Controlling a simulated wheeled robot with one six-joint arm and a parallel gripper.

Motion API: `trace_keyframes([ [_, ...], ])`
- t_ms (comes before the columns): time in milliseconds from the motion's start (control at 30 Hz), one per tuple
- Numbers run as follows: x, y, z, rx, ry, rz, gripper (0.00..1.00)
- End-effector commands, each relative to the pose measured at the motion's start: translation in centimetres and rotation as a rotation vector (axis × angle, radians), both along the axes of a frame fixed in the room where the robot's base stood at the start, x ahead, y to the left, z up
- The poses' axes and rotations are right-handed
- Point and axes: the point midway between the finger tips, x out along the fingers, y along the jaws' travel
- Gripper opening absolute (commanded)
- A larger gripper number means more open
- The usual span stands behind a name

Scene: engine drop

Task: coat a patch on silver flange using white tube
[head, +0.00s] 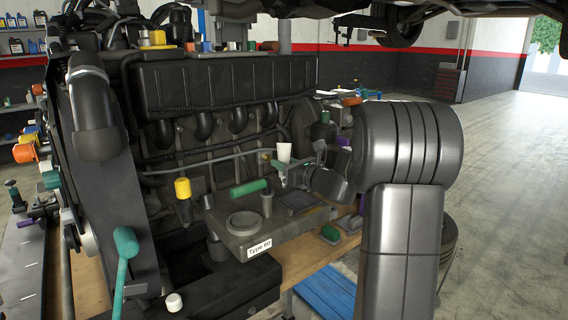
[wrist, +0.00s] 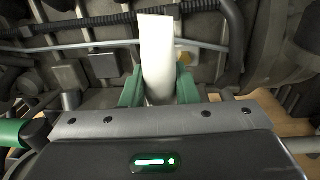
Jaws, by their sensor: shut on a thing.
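The white tube (head: 284,152) stands upright in my gripper (head: 286,168), in front of the black engine. In the wrist view the white tube (wrist: 157,50) sits between the green fingers of my gripper (wrist: 158,90), which are shut on it. Its far end points toward the engine's hoses and pipes. A grey round ring (head: 243,221) lies on the block labelled "Type 60", below and left of my gripper; I cannot tell whether it is the silver flange. No coated patch shows.
The Type 60 block (head: 222,233) also bears a green cylinder (head: 248,188) and a small grey post (head: 267,203). A yellow-capped part (head: 183,190) stands left of it. The engine (head: 215,85) closes off the space behind. Floor (head: 500,180) is free at right.

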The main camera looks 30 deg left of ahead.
Motion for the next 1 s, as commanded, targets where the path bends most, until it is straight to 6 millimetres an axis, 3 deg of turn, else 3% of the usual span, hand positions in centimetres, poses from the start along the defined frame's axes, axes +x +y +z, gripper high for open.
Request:
trace_keyframes([
  [1000, 0.0, 0.0, -1.4, 0.000, 0.001, 0.000, 0.03],
])
